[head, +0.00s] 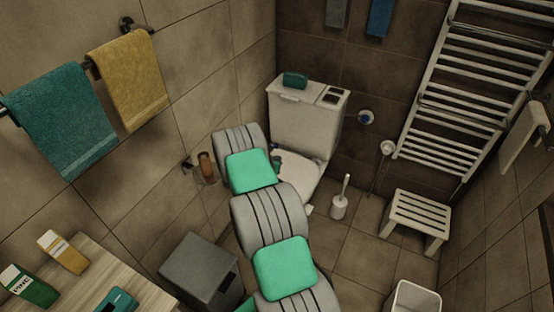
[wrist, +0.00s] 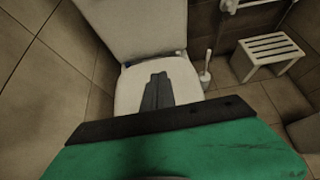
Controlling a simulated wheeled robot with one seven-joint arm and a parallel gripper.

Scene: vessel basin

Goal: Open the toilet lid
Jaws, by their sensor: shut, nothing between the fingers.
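The white toilet (head: 305,172) stands against the back wall, partly hidden by my arm in the head view. Its lid (wrist: 187,82) looks down flat over the bowl in the wrist view. The cistern (head: 300,125) rises behind it and also shows in the wrist view (wrist: 148,25). My gripper (wrist: 157,76) is shut and empty, with its dark fingers over the middle of the lid, pointing toward the cistern. I cannot tell whether the fingertips touch the lid. In the head view my gripper is mostly hidden behind my arm.
A toilet brush (head: 340,200) and a slatted stool (head: 418,215) stand right of the toilet. A grey bin (head: 200,270) is at the lower left. A roll holder (head: 206,166) sticks out from the left wall. Some floor between brush and stool is clear.

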